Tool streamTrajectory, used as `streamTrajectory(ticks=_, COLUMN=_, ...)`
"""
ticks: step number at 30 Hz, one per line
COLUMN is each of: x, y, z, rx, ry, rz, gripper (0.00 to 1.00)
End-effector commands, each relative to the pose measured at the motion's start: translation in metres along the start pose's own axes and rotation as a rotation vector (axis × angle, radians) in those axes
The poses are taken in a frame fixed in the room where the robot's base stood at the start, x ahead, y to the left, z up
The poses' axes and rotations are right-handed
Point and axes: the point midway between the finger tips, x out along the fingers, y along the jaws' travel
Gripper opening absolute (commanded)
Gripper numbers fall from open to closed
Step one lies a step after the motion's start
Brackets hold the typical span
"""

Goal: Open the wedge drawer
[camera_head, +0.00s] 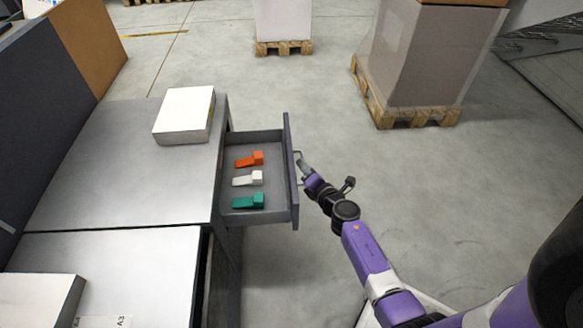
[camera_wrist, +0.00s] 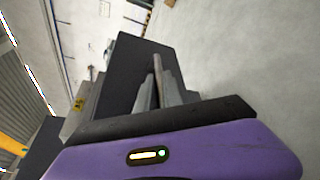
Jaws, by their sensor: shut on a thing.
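The wedge drawer (camera_head: 268,218) stands pulled out from the right side of the grey cabinet in the head view. Inside it lie an orange wedge (camera_head: 249,159), a white wedge (camera_head: 247,178) and a green wedge (camera_head: 248,201), apart from each other. My gripper (camera_head: 303,166) is at the outer side of the drawer's dark front panel (camera_head: 290,170), shut on the drawer handle (camera_head: 298,156). In the wrist view the gripper fingers (camera_wrist: 158,85) reach toward the dark drawer front (camera_wrist: 128,70); the handle between them is hard to make out.
A white paper stack (camera_head: 184,115) lies on the metal cabinet top (camera_head: 130,185). Another stack (camera_head: 38,300) is at the lower left. Wrapped loads on pallets (camera_head: 400,110) stand farther back. The floor right of the drawer is clear apart from my arm.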

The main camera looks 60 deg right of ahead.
Motion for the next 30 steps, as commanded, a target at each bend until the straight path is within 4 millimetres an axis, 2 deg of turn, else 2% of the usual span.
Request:
streamTrajectory(ticks=3, x=-0.008, y=-0.013, z=0.015, rx=0.001, ry=0.001, rz=-0.004, gripper=0.0)
streamTrajectory(ticks=9, x=-0.015, y=-0.025, z=0.031, rx=0.0, ry=0.002, rz=-0.003, gripper=0.0)
streamTrajectory(ticks=25, x=-0.017, y=-0.03, z=0.037, rx=0.0, ry=0.003, rz=-0.002, gripper=0.0)
streamTrajectory(ticks=26, x=-0.017, y=-0.03, z=0.037, rx=0.0, ry=0.003, rz=-0.002, gripper=0.15)
streamTrajectory(ticks=27, x=-0.017, y=-0.03, z=0.037, rx=0.0, ry=0.003, rz=-0.002, gripper=0.2)
streamTrajectory(ticks=30, x=-0.017, y=-0.029, z=0.037, rx=0.0, ry=0.002, rz=-0.002, gripper=0.2)
